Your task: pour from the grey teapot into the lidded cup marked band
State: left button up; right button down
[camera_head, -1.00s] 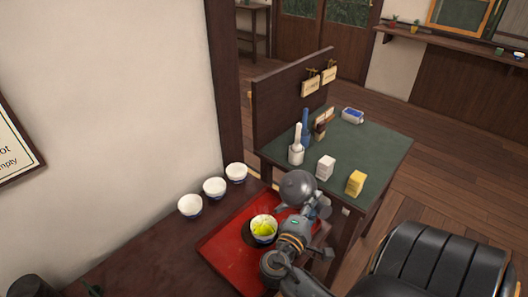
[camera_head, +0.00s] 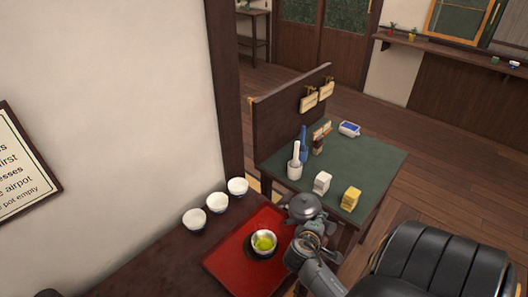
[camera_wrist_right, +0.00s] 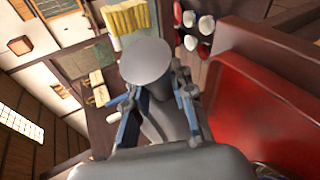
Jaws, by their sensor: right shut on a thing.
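The grey teapot (camera_head: 304,208) is held about upright just beyond the right edge of the red tray (camera_head: 236,265). My right gripper (camera_head: 309,232) is shut on it; in the right wrist view the blue fingers (camera_wrist_right: 152,104) close around a grey part of the teapot (camera_wrist_right: 146,64). A cup (camera_head: 264,252) stands on the tray, left of the teapot and apart from it. It has no lid on and holds yellow-green liquid (camera_head: 264,242). I cannot make out a band mark on it.
Three white cups (camera_head: 217,202) stand in a row by the wall. A green-topped table (camera_head: 375,165) behind holds a white pot (camera_head: 294,171), a white box (camera_head: 322,182) and a yellow box (camera_head: 351,197).

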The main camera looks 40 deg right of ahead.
jog(key=d+p, duration=0.1)
jog(key=p, duration=0.1)
jog(key=shift+r+y+p, duration=0.3)
jog(key=shift+y+p, duration=0.05)
jog(key=shift+y, duration=0.05)
jog(key=shift+d+f+y+p, duration=0.15)
jog(key=shift+d+y+p, duration=0.2)
jog(key=shift+p, duration=0.5)
jog(key=shift+w+f, duration=0.1)
jog(key=shift+f, duration=0.05)
jog(key=shift+y, duration=0.25)
